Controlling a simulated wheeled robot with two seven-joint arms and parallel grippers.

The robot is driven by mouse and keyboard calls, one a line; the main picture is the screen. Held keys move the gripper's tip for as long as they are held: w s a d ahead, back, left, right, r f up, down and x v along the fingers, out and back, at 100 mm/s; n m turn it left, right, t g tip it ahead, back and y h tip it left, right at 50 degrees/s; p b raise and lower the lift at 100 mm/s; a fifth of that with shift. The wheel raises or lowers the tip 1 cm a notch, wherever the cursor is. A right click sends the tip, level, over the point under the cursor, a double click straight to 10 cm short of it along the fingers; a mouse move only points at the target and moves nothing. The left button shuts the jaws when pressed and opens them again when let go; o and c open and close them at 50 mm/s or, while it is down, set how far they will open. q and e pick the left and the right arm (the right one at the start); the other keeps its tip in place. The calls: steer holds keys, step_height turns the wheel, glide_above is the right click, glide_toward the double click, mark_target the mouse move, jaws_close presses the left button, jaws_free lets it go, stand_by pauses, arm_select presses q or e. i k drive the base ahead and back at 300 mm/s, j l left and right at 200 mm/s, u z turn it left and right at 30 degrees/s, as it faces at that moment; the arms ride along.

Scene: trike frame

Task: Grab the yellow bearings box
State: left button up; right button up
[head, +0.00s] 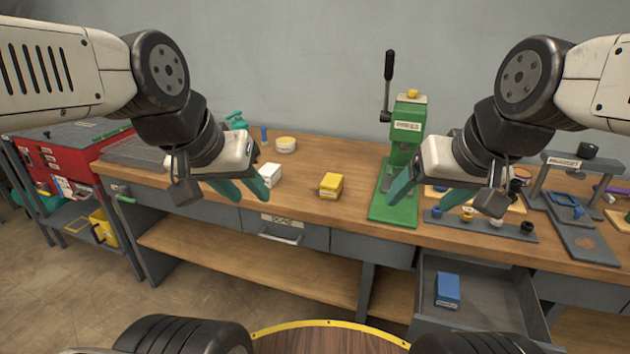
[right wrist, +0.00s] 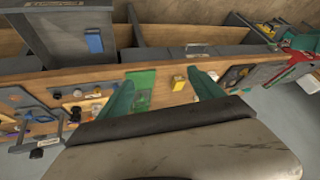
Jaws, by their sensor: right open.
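The yellow bearings box (head: 331,186) sits on the wooden workbench top, left of the green press and near the front edge. It also shows in the right wrist view (right wrist: 178,83), small and some way off between the fingers. My right gripper (head: 417,201) is open and empty, to the right of the box in front of the press; its teal fingers (right wrist: 163,80) stand wide apart in the right wrist view. My left gripper (head: 252,198) has its fingers apart and looks empty, left of the box and near a white box (head: 271,173).
The green press (head: 408,150) stands right of the yellow box. An open drawer (head: 478,290) at lower right holds a blue box (head: 447,289). A round tub (head: 286,145) stands behind the white box. The bench top around the yellow box is clear.

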mark_target(332, 184)
steer(key=i+j+z, duration=0.1)
steer(key=z, duration=0.95)
steer(key=j+z, duration=0.3)
steer(key=j, duration=0.2)
steer(key=j+z, duration=0.3)
steer(key=j, duration=0.2)
steer(key=k+j+z, duration=0.25)
steer(key=j, duration=0.25)
steer(key=j+z, duration=0.3)
steer(key=j, duration=0.2)
steer(key=k+j, duration=0.15)
steer(key=j, duration=0.2)
steer(key=k+j, duration=0.1)
steer(key=j, duration=0.3)
steer(key=k+j, duration=0.1)
steer(key=j, duration=0.25)
steer(key=k+j+z, duration=0.1)
steer(key=j, duration=0.25)
steer(key=k+j, duration=0.2)
steer(key=j, duration=0.2)
